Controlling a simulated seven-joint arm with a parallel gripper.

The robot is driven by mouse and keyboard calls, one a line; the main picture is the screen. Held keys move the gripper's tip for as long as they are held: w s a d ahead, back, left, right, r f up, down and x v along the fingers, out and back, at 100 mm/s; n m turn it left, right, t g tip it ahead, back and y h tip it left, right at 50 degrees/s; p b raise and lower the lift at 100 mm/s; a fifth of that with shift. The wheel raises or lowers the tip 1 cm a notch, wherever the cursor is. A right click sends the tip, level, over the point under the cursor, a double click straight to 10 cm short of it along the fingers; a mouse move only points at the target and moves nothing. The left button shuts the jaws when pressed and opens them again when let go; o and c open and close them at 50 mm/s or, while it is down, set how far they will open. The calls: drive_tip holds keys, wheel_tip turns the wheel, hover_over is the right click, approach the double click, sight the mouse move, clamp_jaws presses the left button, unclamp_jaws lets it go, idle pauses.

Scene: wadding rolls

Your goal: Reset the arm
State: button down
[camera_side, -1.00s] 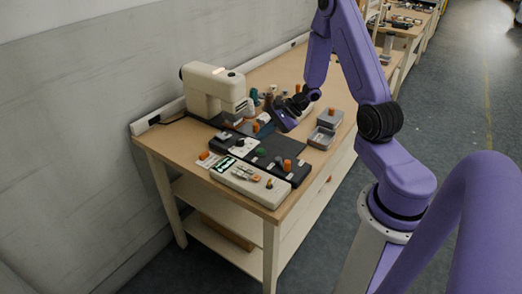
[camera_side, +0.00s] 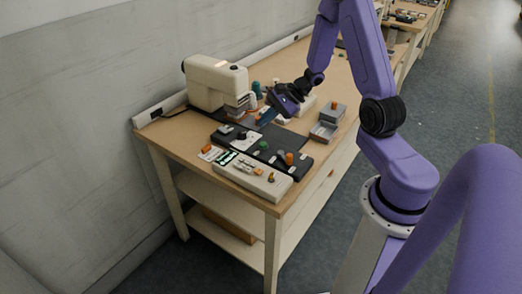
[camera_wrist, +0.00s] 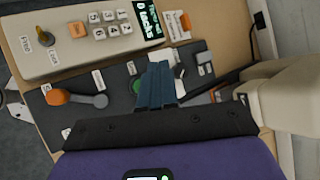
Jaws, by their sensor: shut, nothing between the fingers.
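My gripper (camera_side: 264,117) is over the workbench (camera_side: 190,140), just right of the cream sewing machine (camera_side: 213,82), with its fingers tilted down toward the dark panel. In the wrist view its blue fingers (camera_wrist: 155,82) are together, with nothing seen between them. They point across the dark panel (camera_wrist: 122,90), and the dark gripper body hides part of it. I cannot tell the exact height of the fingertips above the panel. No wadding roll can be made out for certain.
A cream control box (camera_side: 252,177) with a green display lies at the near edge. The dark panel carries an orange-knobbed lever (camera_wrist: 75,98) and a green button (camera_wrist: 137,87). Grey bins (camera_side: 326,128) stand at the right. The sewing machine is close to my gripper's left.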

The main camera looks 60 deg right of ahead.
drive_tip(key=s+a+r+n+g+y, duration=0.1)
drive_tip(key=s+a+r+n+g, duration=0.3)
drive_tip(key=a+n, duration=0.4)
drive_tip(key=s+a+r+n+g+y, duration=0.1)
drive_tip(key=s+a+r+n+g, duration=0.3)
drive_tip(key=s+a, duration=0.45)
drive_tip(key=s+r+n+h, duration=0.2)
drive_tip(key=s+n+h, duration=0.2)
drive_tip(key=s+n, duration=0.3)
drive_tip(key=s+a+r+n+t+h, duration=0.1)
drive_tip(key=s+r+n+h, duration=0.1)
drive_tip(key=s+n, duration=0.5)
drive_tip(key=n+h, duration=0.1)
drive_tip(key=n, duration=0.3)
drive_tip(key=shift+s+a+n+h, duration=0.25)
drive_tip(key=shift+s+n+h, duration=0.1)
drive_tip(key=shift+n+h, duration=0.05)
